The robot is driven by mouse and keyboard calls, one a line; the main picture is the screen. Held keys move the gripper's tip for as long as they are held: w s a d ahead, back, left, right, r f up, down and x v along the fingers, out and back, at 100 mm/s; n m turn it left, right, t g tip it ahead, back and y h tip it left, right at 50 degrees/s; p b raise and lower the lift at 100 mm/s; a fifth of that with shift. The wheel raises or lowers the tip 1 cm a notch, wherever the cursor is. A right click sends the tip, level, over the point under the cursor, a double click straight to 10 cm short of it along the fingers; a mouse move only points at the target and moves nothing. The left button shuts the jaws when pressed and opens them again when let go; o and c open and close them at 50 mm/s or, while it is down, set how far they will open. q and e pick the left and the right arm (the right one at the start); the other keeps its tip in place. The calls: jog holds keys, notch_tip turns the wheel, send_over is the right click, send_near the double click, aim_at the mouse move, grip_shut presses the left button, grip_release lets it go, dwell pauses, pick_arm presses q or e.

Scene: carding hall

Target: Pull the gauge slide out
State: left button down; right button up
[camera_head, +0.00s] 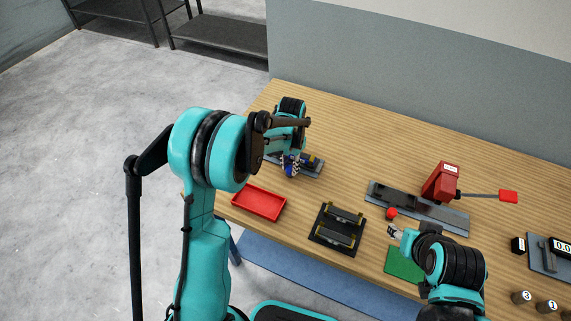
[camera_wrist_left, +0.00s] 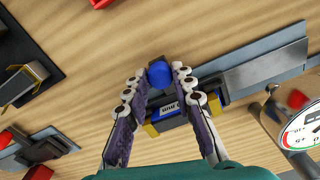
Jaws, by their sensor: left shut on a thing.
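The gauge slide shows in the left wrist view as a blue block with a pale label and yellow ends, with a round blue knob (camera_wrist_left: 160,74) on it. It sits against a long grey metal plate (camera_wrist_left: 265,68). My left gripper (camera_wrist_left: 158,80) is shut on the blue knob, one finger on each side. In the head view my left gripper (camera_head: 290,165) is over the slide at the table's far left, and its arm hides part of it. A round dial (camera_wrist_left: 303,132) is at the right of the wrist view. My right gripper (camera_head: 393,231) is near the green mat; its jaw opening is unclear.
A red tray (camera_head: 236,199) and a black fixture with yellow corners (camera_head: 318,236) stand near the front edge. A red lever press (camera_head: 441,182) is right of centre, near the green mat (camera_head: 400,265). Numbered cylinders (camera_head: 521,297) are at the far right.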

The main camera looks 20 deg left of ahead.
pick_arm(q)
jog(key=shift+d, duration=0.2)
jog(key=c, duration=1.3)
grip_release()
jog(key=shift+o, duration=0.2)
jog(key=shift+d, duration=0.15)
jog(key=shift+r, duration=0.1)
jog(key=shift+r, duration=0.3)
notch_tip(320, 180, up, 11)
jog(key=shift+r, duration=0.15)
jog(key=shift+s, duration=0.1)
